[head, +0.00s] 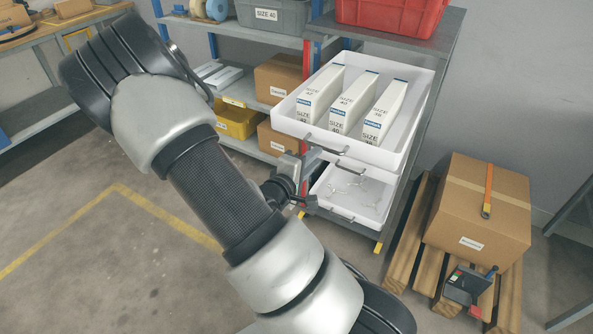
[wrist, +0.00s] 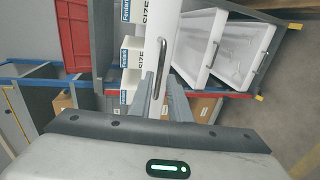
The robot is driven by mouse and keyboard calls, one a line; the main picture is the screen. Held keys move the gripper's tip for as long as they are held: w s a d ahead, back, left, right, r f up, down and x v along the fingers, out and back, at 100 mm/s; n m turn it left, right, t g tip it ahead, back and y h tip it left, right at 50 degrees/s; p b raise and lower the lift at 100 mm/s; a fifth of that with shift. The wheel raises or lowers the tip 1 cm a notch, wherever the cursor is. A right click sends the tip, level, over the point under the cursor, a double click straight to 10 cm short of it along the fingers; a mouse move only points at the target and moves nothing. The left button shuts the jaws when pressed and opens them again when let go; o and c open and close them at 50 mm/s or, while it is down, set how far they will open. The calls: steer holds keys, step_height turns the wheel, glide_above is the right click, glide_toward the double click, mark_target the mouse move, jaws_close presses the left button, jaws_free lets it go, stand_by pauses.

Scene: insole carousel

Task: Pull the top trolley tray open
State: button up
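The top trolley tray (head: 418,95) is white and holds three upright white boxes (head: 355,100) with blue labels, seen from above in the head view. Its metal bar handle (head: 325,143) is on the front wall and shows in the wrist view (wrist: 158,68). My gripper (head: 300,167) is at this front wall, partly hidden by my arm in the head view. In the wrist view my gripper (wrist: 160,85) has its two fingers apart, one on each side of the handle's line. I cannot tell whether they touch the bar.
Lower white trays (head: 352,215) have their own handles (wrist: 212,53). A red crate (head: 400,14) stands above and behind the tray. A carton (head: 485,205) on a wooden pallet (head: 405,262) is to the right. Shelving with a yellow bin (head: 236,122) stands left. The floor in front is clear.

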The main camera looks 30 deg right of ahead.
steer(key=p+v, duration=0.1)
steer(key=v, duration=0.9)
steer(key=shift+p, duration=0.3)
steer(key=shift+a, duration=0.1)
